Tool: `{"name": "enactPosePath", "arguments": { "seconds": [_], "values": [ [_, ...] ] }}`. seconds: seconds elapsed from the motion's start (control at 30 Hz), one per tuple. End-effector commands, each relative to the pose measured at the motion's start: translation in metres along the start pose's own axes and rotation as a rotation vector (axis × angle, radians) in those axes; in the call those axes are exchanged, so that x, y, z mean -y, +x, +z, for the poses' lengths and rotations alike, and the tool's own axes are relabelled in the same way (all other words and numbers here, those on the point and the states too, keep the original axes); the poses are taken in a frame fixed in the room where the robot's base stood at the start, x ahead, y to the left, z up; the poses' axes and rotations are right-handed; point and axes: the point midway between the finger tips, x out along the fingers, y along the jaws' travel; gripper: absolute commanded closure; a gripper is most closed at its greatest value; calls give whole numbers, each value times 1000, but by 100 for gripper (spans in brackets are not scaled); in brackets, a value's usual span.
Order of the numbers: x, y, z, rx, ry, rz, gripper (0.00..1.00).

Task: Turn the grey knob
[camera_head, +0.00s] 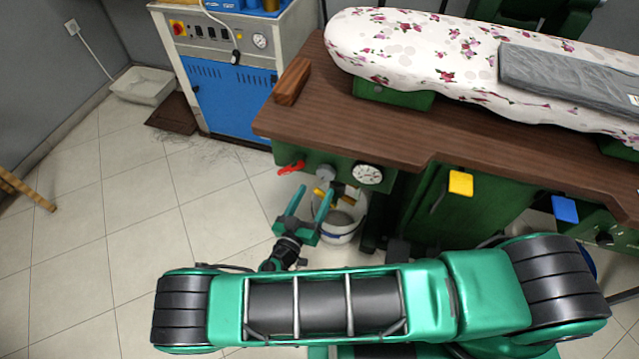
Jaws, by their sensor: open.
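The grey knob (325,173) is a small round knob on the green panel (345,160) under the front edge of the wooden table. It sits between a red handle (291,168) and a white dial gauge (367,174). My gripper (313,203) is open, its two green fingers pointing towards the panel. The fingertips appear just below the knob in the picture and nothing is between them. How far they are from the knob in depth, I cannot tell.
A white bucket (345,228) stands on the floor behind my gripper. The brown tabletop (390,125) overhangs the panel and carries a floral ironing board (440,50). Yellow (461,182) and blue (565,209) tabs are to the right. The tiled floor at left is mostly clear.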

Motion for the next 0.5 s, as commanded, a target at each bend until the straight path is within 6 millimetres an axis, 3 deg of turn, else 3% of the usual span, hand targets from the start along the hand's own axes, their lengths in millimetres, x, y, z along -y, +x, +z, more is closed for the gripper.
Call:
{"name": "enactPosePath", "arguments": {
  "seconds": [0.2,0.5],
  "values": [
    [1,-27,0,1,1,-2,36],
    [0,-34,0,0,1,0,36]
  ]
}}
